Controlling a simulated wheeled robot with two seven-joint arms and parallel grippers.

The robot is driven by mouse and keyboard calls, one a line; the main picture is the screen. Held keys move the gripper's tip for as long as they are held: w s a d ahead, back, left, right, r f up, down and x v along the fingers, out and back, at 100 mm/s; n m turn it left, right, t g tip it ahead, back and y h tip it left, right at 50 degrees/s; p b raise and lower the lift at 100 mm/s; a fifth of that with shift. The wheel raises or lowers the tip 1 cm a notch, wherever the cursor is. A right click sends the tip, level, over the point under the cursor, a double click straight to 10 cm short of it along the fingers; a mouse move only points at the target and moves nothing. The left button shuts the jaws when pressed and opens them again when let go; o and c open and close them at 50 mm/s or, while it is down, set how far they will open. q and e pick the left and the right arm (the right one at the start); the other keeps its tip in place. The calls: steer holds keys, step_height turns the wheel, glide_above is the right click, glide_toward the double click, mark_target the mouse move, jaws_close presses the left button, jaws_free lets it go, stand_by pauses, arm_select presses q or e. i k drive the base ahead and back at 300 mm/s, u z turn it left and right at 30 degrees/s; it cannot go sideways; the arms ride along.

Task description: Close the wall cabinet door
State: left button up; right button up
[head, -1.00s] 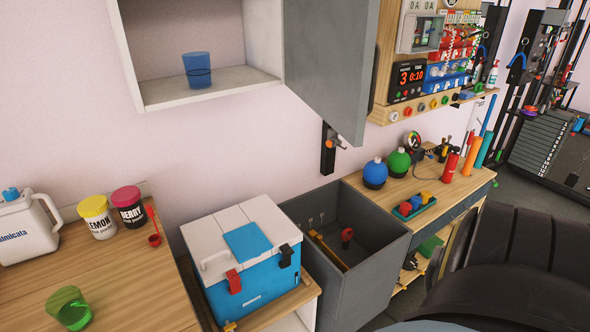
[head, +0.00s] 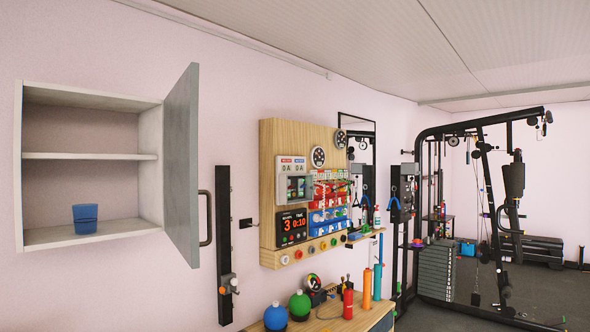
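The wall cabinet (head: 92,156) hangs on the pink wall at the left of the head view. Its grey door (head: 182,165) is hinged on the cabinet's right side and stands wide open, swung out into the room. A dark bar handle (head: 206,218) shows on the door's right side. A blue cup (head: 85,218) stands on the cabinet's bottom board, and the shelf above is empty. Neither of my grippers is in view.
A wooden wall panel (head: 268,190) with a timer and bins hangs right of the door. Below it, a bench (head: 330,322) carries blue and green round bottles and red and orange cylinders. Gym equipment (head: 437,270) stands further right. Space before the cabinet looks clear.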

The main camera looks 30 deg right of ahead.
mark_target(181, 106)
steer(key=u, duration=0.25)
steer(key=k, duration=0.3)
steer(key=z, duration=1.65)
steer(key=i, duration=1.45)
steer(key=u, duration=1.35)
steer(key=i, duration=0.7)
steer(key=u, duration=0.65)
